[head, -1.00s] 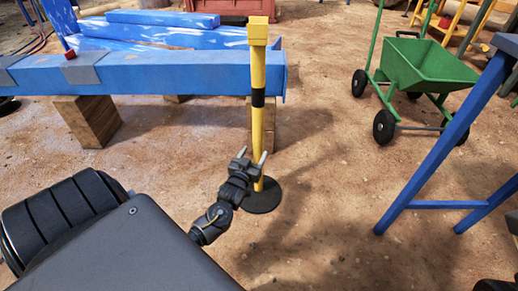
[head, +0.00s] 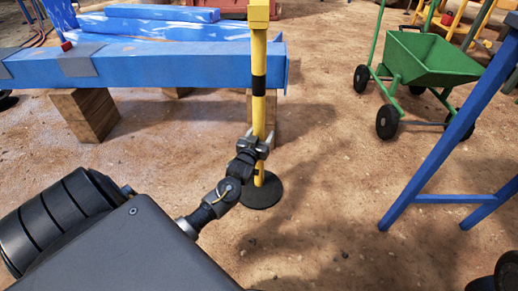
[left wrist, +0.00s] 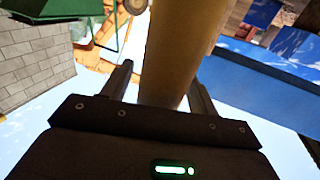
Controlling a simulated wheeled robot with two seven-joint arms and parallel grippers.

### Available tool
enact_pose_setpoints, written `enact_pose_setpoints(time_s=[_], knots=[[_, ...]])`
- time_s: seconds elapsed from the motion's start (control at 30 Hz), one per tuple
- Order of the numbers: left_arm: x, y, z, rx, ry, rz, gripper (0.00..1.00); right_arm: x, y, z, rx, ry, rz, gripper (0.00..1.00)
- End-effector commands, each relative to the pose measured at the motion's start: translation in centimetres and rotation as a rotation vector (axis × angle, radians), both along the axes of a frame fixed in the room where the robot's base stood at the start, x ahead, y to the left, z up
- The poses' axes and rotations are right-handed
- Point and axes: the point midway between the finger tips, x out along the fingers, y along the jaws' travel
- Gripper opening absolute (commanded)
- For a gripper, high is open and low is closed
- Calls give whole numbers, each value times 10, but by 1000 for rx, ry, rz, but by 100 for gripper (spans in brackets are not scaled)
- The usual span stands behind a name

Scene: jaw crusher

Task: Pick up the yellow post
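The yellow post (head: 258,57) stands upright on a round dark base (head: 262,193), with a black band partway up and a square yellow head. My left gripper (head: 260,137) is at the lower half of the post, below the black band, with one finger on each side of it. In the left wrist view the post (left wrist: 174,50) rises between the two fingers (left wrist: 160,88). A gap shows between the post and the left finger there; the right finger is close to the post, and I cannot tell if it touches. My right gripper is not in view.
A long blue beam (head: 200,72) on wooden blocks (head: 88,113) lies right behind the post. A green wheelbarrow (head: 432,58) stands at the right back, and a blue frame leg (head: 440,140) is at the right. Bare dirt lies between the post and that frame.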

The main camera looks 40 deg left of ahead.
Motion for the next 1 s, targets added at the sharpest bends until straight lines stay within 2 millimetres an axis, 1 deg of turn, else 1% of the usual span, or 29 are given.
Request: enact_pose_setpoints(time_s=[0.03, 0.07, 0.43, 0.7, 0.73, 1.0], knots=[[0, 0, 0, 0, 0, 0, 53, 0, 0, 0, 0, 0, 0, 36], [0, 0, 0, 0, 0, 0, 49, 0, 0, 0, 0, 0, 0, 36], [0, 0, 0, 0, 0, 0, 0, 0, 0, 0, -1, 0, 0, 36], [0, -1, 0, 0, 0, 0, 0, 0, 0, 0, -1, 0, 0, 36], [1, 0, 5, 2, -11, 0, 0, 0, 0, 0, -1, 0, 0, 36], [1, 0, 6, 1, -10, 0, 0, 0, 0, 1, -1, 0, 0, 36]])
